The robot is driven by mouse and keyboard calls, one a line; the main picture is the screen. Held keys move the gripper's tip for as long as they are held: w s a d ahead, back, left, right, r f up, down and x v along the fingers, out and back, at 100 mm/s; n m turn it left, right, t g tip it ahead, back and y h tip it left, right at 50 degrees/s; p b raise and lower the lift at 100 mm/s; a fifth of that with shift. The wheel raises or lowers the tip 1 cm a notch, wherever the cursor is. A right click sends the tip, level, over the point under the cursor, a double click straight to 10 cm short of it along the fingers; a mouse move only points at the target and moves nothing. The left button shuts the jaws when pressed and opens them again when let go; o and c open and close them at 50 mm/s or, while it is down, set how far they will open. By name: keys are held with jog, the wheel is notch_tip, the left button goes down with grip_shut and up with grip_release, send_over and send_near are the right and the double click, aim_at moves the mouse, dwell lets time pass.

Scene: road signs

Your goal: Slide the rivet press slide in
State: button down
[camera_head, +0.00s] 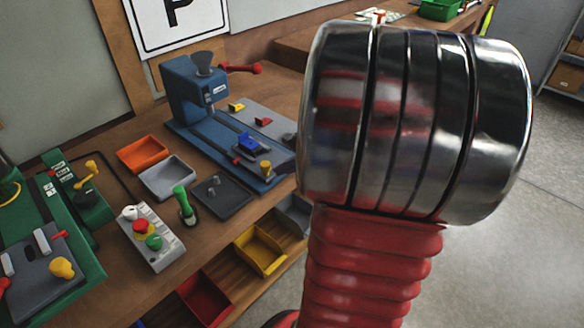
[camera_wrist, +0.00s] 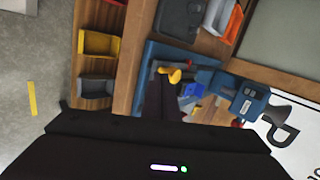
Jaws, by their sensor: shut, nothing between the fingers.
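In the wrist view the press (camera_wrist: 245,105) lies sideways at the right, with the yellow knob (camera_wrist: 173,75) and blue block (camera_wrist: 192,90) near the middle. My gripper (camera_wrist: 163,98) shows as a dark shape at the bottom, shut and empty, apart from the knob. My arm hides part of the head view.
An orange bin (camera_head: 142,154), a grey bin (camera_head: 167,180) and a dark tray (camera_head: 221,193) stand left of the press base. A green machine (camera_head: 75,200) is at far left.

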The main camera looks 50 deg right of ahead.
jog(key=shift+w+a, duration=0.15)
jog(key=shift+w, duration=0.6)
jog(key=shift+w, duration=0.15)
